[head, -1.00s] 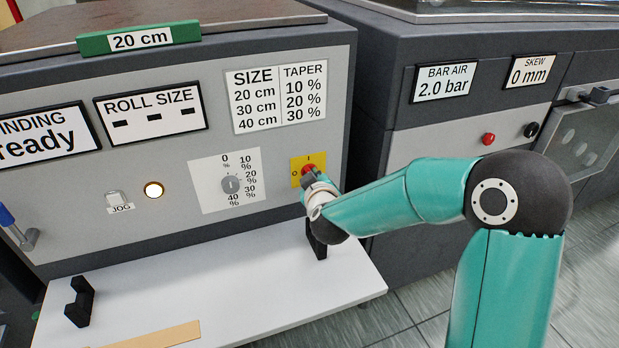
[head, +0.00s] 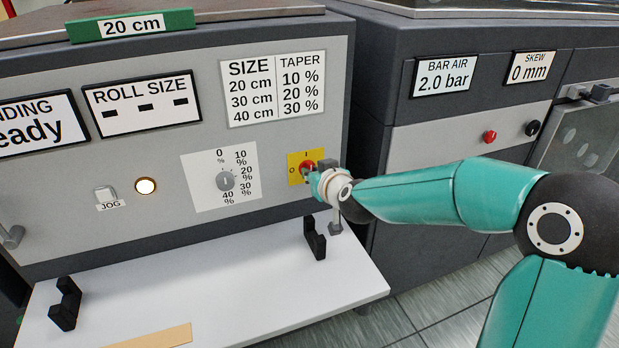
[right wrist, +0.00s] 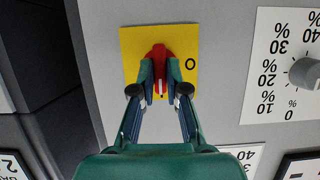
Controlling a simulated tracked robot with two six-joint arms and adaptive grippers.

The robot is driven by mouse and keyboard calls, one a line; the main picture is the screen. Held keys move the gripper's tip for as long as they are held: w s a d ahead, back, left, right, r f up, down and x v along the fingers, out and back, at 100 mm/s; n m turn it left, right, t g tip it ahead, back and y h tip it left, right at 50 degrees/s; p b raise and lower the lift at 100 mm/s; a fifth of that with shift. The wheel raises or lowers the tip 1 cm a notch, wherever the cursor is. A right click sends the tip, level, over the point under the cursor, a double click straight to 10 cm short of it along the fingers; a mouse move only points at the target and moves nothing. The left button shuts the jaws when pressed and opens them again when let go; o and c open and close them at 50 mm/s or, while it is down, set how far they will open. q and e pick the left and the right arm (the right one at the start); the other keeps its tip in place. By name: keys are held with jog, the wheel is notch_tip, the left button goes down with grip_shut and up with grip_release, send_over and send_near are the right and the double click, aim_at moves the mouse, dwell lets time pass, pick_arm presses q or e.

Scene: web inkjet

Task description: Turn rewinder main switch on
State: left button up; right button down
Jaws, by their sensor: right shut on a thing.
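The rewinder main switch is a red knob (head: 307,167) on a yellow plate (head: 293,160), at the right end of the rewinder's grey front panel. The plate has an I above the knob and an O to its left. My right gripper (head: 312,174) is at the knob and partly covers it. In the right wrist view, which is upside down, the two fingertips (right wrist: 158,82) are shut on the sides of the red knob (right wrist: 158,60). There the knob lies upright, with the O to its right. A pale mark shows between the fingertips. My left gripper is out of view.
A grey dial (head: 225,181), a lit lamp (head: 145,186) and a JOG switch (head: 105,194) are left of the main switch. Below is a white shelf (head: 250,290) with black brackets (head: 315,238). Another machine with a red button (head: 489,137) stands to the right.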

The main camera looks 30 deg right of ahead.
jog(key=shift+a+f, duration=0.1)
jog(key=shift+f, duration=0.1)
jog(key=c, duration=1.2)
grip_release()
jog(key=shift+w, duration=0.15)
jog(key=v, duration=1.2)
